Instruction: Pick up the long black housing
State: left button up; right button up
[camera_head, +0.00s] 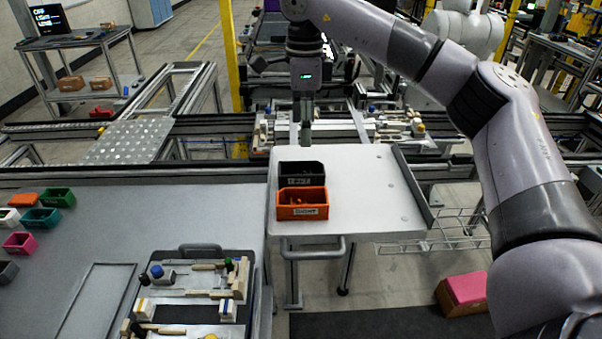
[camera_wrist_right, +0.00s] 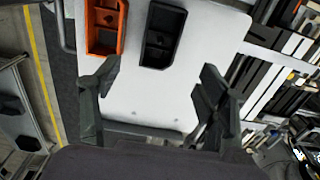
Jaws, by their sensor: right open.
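I cannot single out the long black housing with certainty. Several long dark parts lie among pale ones on the pallet fixture (camera_wrist_right: 262,78) at the right of the right wrist view. In the head view that fixture (camera_head: 345,130) lies behind the white table, with its details too small to tell. My right gripper (camera_head: 306,130) points down near the table's far edge, in front of the fixture. In the right wrist view (camera_wrist_right: 157,72) its two fingers are wide apart with nothing between them. My left gripper is not in view.
A black bin (camera_head: 301,169) and an orange bin (camera_head: 302,209) stand on the white table (camera_head: 370,190); the table's right part is clear. A grey workbench (camera_head: 190,235) at left holds small coloured bins and a tool tray (camera_head: 203,252). A yellow post (camera_head: 231,60) stands behind.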

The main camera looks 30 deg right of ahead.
jog(key=p, duration=0.2)
send_over(303, 170)
jog(key=s, duration=0.2)
jog(key=f, duration=0.6)
jog(key=shift+s+a+f, duration=0.1)
jog(key=shift+a+f, duration=0.1)
jog(key=shift+a, duration=0.2)
notch_tip(303, 170, down, 5)
jog(key=p, duration=0.2)
jog(key=shift+p, duration=0.4)
jog(key=shift+a+f, duration=0.1)
jog(key=shift+f, duration=0.15)
jog(key=shift+c, duration=0.4)
jog(key=c, duration=1.2)
